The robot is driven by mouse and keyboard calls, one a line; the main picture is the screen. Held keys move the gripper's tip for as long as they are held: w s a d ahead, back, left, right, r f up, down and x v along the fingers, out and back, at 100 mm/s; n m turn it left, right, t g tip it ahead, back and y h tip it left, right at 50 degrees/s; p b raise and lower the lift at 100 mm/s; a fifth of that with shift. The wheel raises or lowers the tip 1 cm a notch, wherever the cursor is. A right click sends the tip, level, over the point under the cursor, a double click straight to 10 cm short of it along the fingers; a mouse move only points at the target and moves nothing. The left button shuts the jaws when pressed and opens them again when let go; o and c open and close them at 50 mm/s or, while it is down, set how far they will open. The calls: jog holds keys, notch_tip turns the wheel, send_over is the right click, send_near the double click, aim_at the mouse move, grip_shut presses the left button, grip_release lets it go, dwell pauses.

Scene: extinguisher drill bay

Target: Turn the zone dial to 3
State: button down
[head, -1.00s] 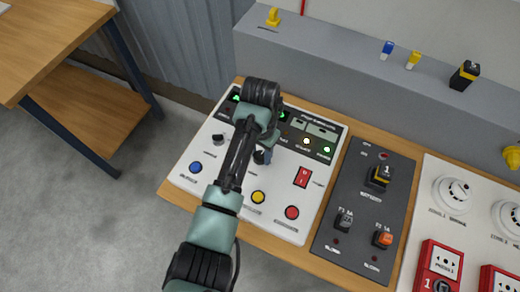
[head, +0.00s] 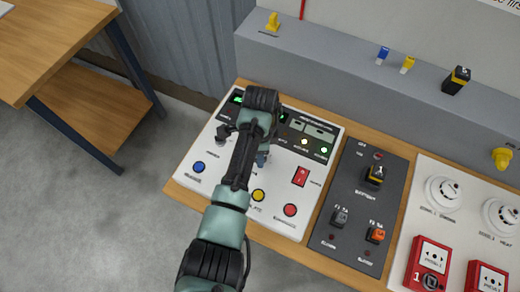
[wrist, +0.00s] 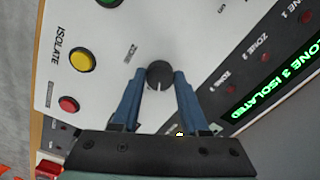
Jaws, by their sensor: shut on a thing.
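The zone dial (wrist: 159,74) is a dark round knob with a pale pointer line on the white panel (wrist: 110,25). In the wrist view its pointer line faces toward my gripper's palm. My gripper (wrist: 160,76) has its two blue fingers shut on the dial, one on each side. In the head view my gripper (head: 262,158) is low over the panel, and my arm hides the dial. A green-lit display (wrist: 275,80) reads "ZONE 3 ISOLATED" in the wrist view.
The panel also holds a blue button (head: 199,167), a yellow button (head: 258,195), a red button (head: 290,210) and a red rocker switch (head: 300,176). A dark breaker panel (head: 350,195) lies to the right, then red call points (head: 430,262) and white detectors (head: 444,191).

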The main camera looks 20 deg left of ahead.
jog(key=m+p, duration=0.1)
jog(key=m, duration=0.4)
jog(key=shift+w+r, duration=0.1)
jog(key=shift+m, duration=0.4)
jog(key=shift+c, duration=2.1)
grip_release()
notch_tip(320, 180, up, 13)
jog(key=b, duration=0.1)
jog(key=shift+d, duration=0.1)
